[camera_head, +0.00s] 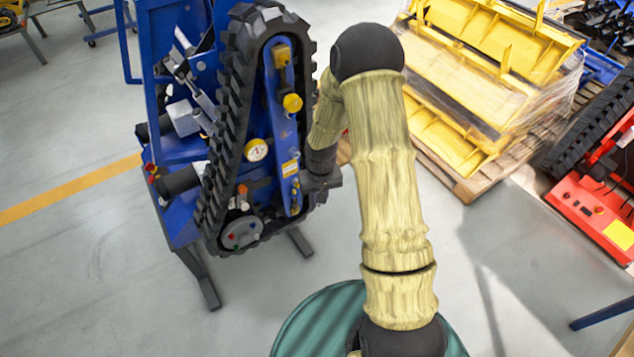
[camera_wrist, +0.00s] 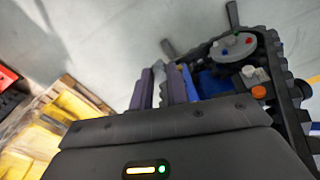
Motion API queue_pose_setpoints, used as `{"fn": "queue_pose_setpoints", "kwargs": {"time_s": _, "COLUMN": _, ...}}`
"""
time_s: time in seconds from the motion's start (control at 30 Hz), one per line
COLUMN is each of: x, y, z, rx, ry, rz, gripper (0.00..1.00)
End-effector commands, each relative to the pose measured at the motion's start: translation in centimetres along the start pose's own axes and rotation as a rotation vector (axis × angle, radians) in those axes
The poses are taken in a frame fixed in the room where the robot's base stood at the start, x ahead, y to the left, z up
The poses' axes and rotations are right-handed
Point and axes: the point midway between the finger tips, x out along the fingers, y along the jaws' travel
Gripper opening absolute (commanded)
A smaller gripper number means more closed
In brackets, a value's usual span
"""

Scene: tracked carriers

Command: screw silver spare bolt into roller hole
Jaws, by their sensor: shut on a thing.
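The tracked carrier (camera_head: 232,115) stands in front of me with its black track running upright around a blue side frame. A grey round roller (camera_head: 241,232) sits at its lower end, with small coloured spots on its face; it also shows in the wrist view (camera_wrist: 233,48). My gripper (camera_wrist: 164,84) is beside the carrier's blue frame, apart from the roller. Its fingers are shut on a small greyish piece, the silver bolt (camera_wrist: 160,74), mostly hidden between them. In the head view, my arm and wrist hide the bolt.
An orange knob (camera_head: 243,189), a round gauge (camera_head: 257,150) and a yellow knob (camera_head: 292,103) stick out on the carrier's side. Yellow metal parts (camera_head: 470,85) lie on a wooden pallet at right. A red machine (camera_head: 590,215) stands at far right.

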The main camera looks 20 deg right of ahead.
Motion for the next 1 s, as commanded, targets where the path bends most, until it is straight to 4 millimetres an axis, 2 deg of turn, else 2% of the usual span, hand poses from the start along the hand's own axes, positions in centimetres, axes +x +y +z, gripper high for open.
{"fn": "queue_pose_setpoints", "kwargs": {"time_s": 0.03, "x": 1.2, "y": 0.0, "z": -0.4, "rx": -0.003, "ry": 0.020, "rz": -0.005, "gripper": 0.00}}
{"fn": "queue_pose_setpoints", "kwargs": {"time_s": 0.2, "x": 4.6, "y": -0.1, "z": -2.9, "rx": -0.021, "ry": 0.164, "rz": -0.047, "gripper": 0.00}}
{"fn": "queue_pose_setpoints", "kwargs": {"time_s": 0.4, "x": 6.9, "y": -0.3, "z": -5.6, "rx": -0.043, "ry": 0.389, "rz": -0.115, "gripper": 0.00}}
{"fn": "queue_pose_setpoints", "kwargs": {"time_s": 0.7, "x": 8.4, "y": -0.3, "z": -8.1, "rx": -0.061, "ry": 0.720, "rz": -0.221, "gripper": 0.00}}
{"fn": "queue_pose_setpoints", "kwargs": {"time_s": 1.0, "x": 8.6, "y": 0.0, "z": -9.6, "rx": -0.064, "ry": 1.064, "rz": -0.331, "gripper": 0.00}}
